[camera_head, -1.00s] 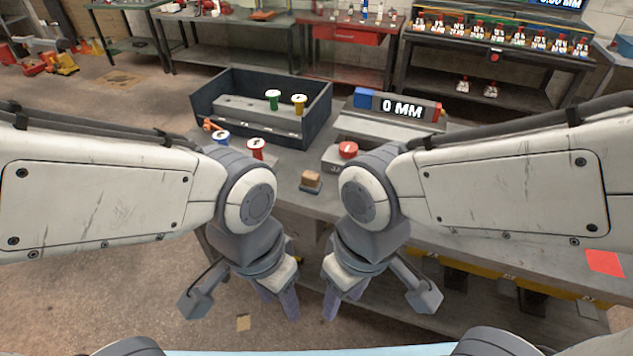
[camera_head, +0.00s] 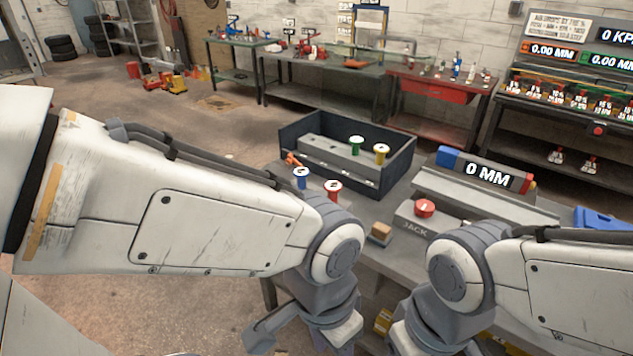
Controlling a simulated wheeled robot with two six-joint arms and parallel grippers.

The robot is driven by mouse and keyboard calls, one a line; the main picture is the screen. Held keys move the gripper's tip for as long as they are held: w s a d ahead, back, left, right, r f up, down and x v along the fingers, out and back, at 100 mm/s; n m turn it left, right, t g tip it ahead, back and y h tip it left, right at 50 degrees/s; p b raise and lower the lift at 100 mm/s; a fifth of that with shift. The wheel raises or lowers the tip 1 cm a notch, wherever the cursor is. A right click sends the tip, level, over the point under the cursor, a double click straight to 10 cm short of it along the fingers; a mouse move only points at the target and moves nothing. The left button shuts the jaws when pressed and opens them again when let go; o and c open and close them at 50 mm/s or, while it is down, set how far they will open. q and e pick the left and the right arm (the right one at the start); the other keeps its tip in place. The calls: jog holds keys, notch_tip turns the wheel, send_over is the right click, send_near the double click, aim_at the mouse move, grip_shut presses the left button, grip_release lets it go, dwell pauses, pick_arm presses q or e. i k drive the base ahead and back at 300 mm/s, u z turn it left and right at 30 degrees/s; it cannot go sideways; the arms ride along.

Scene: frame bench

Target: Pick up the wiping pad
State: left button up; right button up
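A small tan block with a darker base (camera_head: 380,233), which looks like the wiping pad, sits on the grey bench between my two arms, just left of the grey JACK box. Its lower part is partly hard to make out. My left arm comes in from the left and its wrist ends at the bottom edge, left of and nearer than the block. My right wrist is at the bottom edge, right of and nearer than the block. The fingers of both grippers are below the frame. Neither wrist touches the block.
The JACK box (camera_head: 408,226) has a red button (camera_head: 424,208). Behind it stands a dark open tray (camera_head: 290,135) with green and yellow spools. A 0 MM display (camera_head: 487,174) stands right; a blue item (camera_head: 598,218) lies farther right.

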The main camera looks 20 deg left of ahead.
aim_at(378, 235)
jog(key=u, duration=0.3)
jog(key=i, duration=0.9)
jog(key=z, duration=0.45)
